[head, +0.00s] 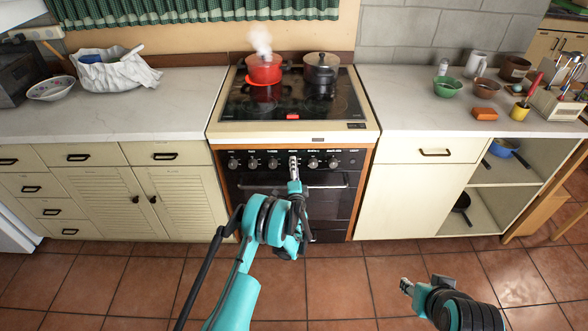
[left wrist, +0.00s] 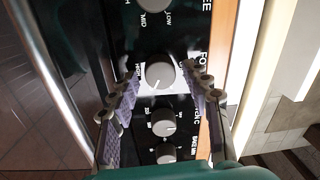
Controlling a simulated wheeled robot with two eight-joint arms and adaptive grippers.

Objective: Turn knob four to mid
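Knob four (left wrist: 159,75) is a round light-grey dial on the stove's black control panel, in the left wrist view. A label starting "FO" is beside it and "HIGH" shows to its left. A pale pointer mark on it points down and slightly left in that view. My left gripper (left wrist: 163,80) is open, with one finger on each side of the knob; I cannot tell whether they touch it. In the head view the left gripper (head: 293,166) covers this knob. My right gripper (head: 405,287) is low over the floor at right, away from the stove; its opening is unclear.
Neighbouring knobs (head: 313,163) sit close on both sides. The oven door handle (head: 240,186) runs below the panel. A steaming red pot (head: 264,69) and a dark pot (head: 321,69) stand on the hob. Open tiled floor (head: 350,280) lies in front.

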